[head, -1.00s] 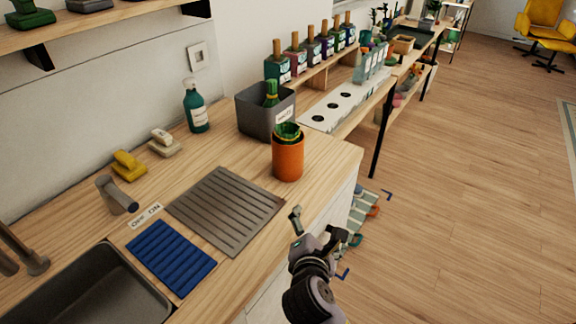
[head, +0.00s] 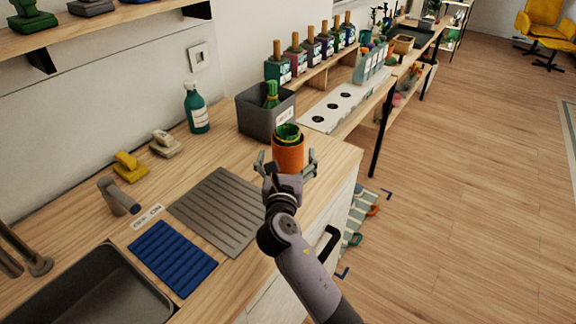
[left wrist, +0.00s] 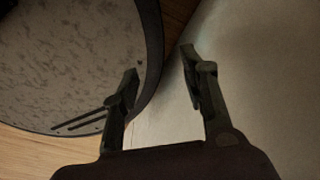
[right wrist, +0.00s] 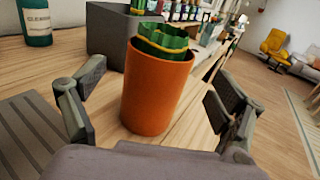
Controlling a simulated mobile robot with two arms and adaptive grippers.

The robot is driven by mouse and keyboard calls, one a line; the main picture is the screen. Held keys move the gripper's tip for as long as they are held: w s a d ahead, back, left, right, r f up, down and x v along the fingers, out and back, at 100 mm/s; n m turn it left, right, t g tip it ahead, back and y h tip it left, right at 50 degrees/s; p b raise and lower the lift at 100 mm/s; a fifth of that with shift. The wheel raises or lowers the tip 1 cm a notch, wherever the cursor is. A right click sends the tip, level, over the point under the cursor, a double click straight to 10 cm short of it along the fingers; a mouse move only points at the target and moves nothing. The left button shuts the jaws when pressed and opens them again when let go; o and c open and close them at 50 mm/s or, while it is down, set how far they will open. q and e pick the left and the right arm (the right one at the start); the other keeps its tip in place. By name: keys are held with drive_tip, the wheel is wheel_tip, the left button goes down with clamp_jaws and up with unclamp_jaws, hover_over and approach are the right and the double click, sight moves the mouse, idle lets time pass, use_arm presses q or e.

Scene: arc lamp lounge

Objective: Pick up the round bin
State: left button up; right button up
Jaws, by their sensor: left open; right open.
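The round bin (head: 288,154) is an orange cylinder with a green, yellow-banded thing inside, upright near the counter's right edge. In the right wrist view the bin (right wrist: 155,92) stands between the open fingers, with clear gaps on both sides. My right gripper (head: 286,162) is open, its fingers on either side of the bin in the head view. My left gripper (left wrist: 161,82) is open and empty in its own wrist view, out of the head view. One of its fingers overlaps the rim of a dark-edged round surface (left wrist: 70,55).
A grey square bin (head: 262,121) stands just behind the orange one. A ribbed grey mat (head: 215,210), a blue mat (head: 172,258) and a sink (head: 90,290) lie to the left. A green bottle (head: 195,107) stands by the wall. The floor to the right is clear.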

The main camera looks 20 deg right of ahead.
sight(288, 141)
drive_tip(key=x, duration=0.6)
drive_tip(key=shift+w+d+f, duration=0.15)
drive_tip(key=shift+w, duration=0.15)
drive_tip(key=shift+c, duration=0.5)
drive_tip(key=c, duration=1.9)
